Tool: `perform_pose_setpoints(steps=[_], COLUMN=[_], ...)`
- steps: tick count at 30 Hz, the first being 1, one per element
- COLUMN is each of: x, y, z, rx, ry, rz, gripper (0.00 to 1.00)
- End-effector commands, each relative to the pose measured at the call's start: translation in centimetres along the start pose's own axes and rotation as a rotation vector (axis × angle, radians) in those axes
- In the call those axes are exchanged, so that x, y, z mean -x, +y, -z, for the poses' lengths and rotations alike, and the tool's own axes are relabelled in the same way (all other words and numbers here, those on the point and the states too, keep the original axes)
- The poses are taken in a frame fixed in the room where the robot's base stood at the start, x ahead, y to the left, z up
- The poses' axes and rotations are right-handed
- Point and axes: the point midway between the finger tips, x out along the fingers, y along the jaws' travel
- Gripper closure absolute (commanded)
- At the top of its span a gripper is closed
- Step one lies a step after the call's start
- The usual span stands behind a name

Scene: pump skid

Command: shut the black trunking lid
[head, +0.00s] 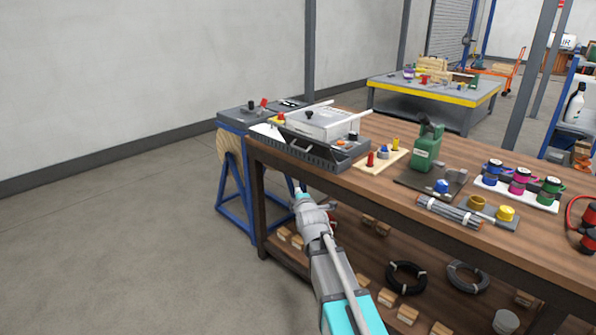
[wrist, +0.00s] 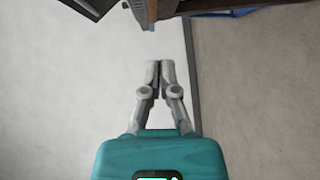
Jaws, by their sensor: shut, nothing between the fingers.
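The black slotted trunking (head: 306,152) lies along the left front edge of the wooden workbench in the head view. A slotted dark edge (wrist: 138,12), probably part of it, shows at the top of the wrist view. I cannot clearly make out its lid or how far open it stands. My gripper (wrist: 160,64) is shut and empty in the wrist view, pointing up the picture with its fingertips together. In the head view my arm reaches to just in front of the bench's left end, below the trunking, and its fingers are too small to tell apart.
A light grey box (head: 322,123) with pale rods stands just behind the trunking. A blue trestle (head: 236,190) stands left of the bench. The floor at left is clear.

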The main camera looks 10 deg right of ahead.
Motion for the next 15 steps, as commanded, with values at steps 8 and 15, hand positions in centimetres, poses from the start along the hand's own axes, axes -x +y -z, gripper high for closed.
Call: perform_pose_setpoints(steps=[8,15], x=[-2.7,-3.4], y=[-1.0,-0.8], z=[0.1,0.2], rx=[0.283,0.504], ry=[-0.027,-0.104], rz=[-0.279,-0.490], gripper=[1.00,1.00])
